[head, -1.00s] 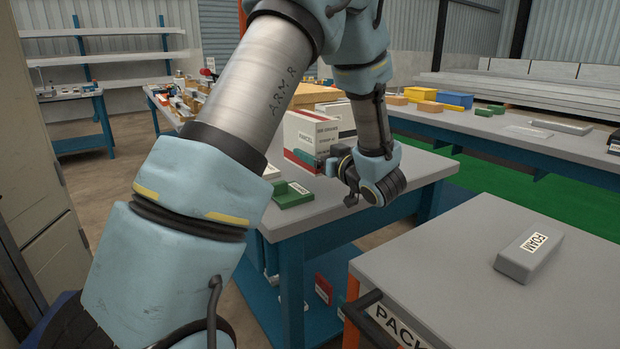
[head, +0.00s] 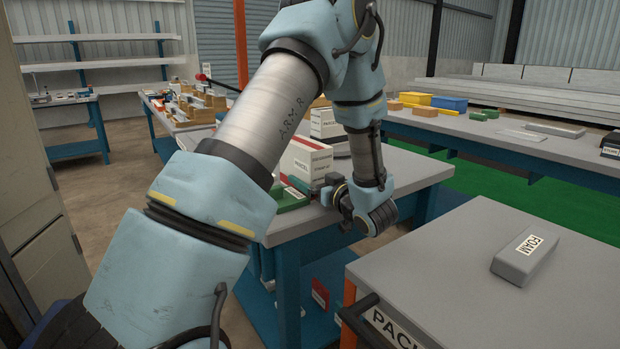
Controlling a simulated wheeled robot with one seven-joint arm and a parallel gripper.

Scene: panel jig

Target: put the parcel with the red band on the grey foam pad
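The parcel with the red band (head: 307,158) is a white box with a red stripe and a label, above the near grey table in the middle. My gripper (head: 306,187) is at its lower front side, with a teal finger against it. The parcel has moved together with the gripper, so it looks held. The far finger is hidden. I cannot tell whether the parcel's underside touches the table. The grey foam pad (head: 513,266), labelled FOAM, lies on the grey cart top at the right, with nothing on it.
A green block (head: 290,201) lies on the table just in front of the parcel. Another white parcel (head: 323,122) stands behind it. The cart top (head: 450,260) around the pad is clear. A black handle (head: 358,312) sits at the cart's left edge, with a gap between cart and table.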

